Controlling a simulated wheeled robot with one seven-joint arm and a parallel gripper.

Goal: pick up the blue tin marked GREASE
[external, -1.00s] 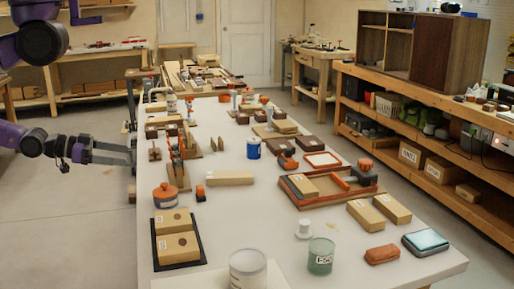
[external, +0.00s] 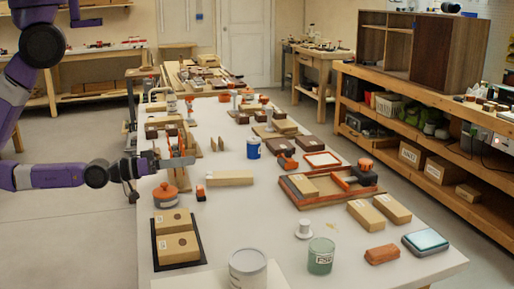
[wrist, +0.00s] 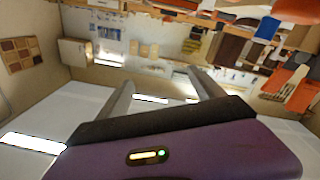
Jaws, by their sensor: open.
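The blue tin (external: 253,148) stands upright near the middle of the bench in the external view. The gripper is open and empty. In the wrist view its two fingers (wrist: 165,88) are spread, with nothing between them. I cannot make out the tin in the wrist view.
An orange-lidded pot (external: 165,195) and a wooden block (external: 229,178) lie near my gripper. Upright wooden pieces (external: 217,145) stand between it and the tin. A tray with wooden and orange parts (external: 330,198) is to the right. Bare bench (external: 235,215) lies in front.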

